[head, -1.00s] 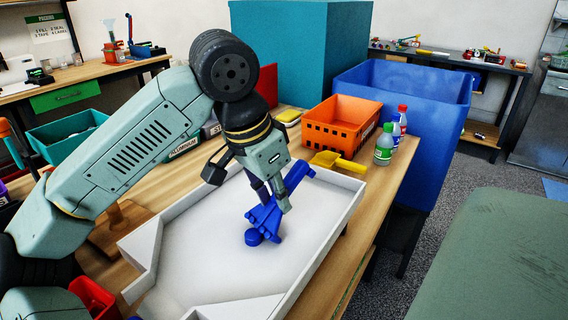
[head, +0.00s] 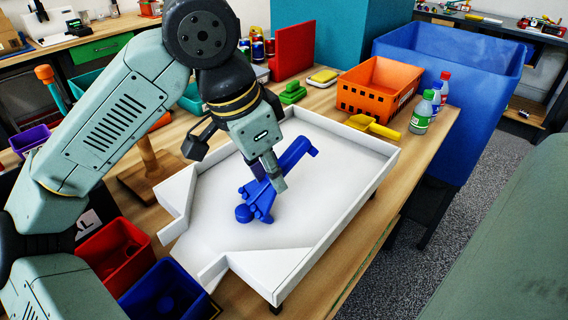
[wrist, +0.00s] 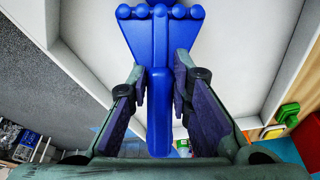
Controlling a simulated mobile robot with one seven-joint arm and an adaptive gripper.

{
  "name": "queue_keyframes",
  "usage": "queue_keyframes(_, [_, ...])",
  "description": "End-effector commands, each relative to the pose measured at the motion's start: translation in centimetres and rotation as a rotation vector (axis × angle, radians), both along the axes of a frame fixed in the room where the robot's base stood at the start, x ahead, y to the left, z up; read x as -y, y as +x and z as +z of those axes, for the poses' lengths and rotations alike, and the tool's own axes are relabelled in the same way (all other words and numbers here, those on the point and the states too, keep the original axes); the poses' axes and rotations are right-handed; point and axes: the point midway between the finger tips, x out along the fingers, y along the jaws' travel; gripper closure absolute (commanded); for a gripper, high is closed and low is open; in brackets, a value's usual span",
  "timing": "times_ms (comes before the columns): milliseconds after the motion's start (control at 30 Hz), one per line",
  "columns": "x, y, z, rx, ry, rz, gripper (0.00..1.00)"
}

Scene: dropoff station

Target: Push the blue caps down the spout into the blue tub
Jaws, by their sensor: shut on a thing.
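My gripper (head: 268,176) is shut on the handle of a blue rake-like pusher (head: 292,159), held slanting over the white tray (head: 345,150). In the wrist view the pusher (wrist: 161,42) runs between the two fingers, with its knobbed head pointing away. One round blue cap (head: 243,214) lies on the tray floor right at the pusher's head; I cannot tell whether they touch. Other caps may be hidden by the head. The tray narrows between two slanted walls to an open spout at its near left. The blue tub (head: 165,292) stands below the spout.
A red tub (head: 116,250) stands beside the blue tub. An orange basket (head: 375,86), a yellow scoop (head: 372,126) and bottles (head: 422,112) stand beyond the tray's far side. A large blue bin (head: 450,100) is at the right. The tray floor near the spout is clear.

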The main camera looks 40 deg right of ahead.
Motion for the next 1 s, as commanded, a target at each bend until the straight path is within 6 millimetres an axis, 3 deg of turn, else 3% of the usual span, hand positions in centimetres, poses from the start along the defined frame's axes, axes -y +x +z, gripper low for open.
queue_keyframes(1000, [-8.1,1.0,-0.1,-0.001,0.0,0.327,1.0])
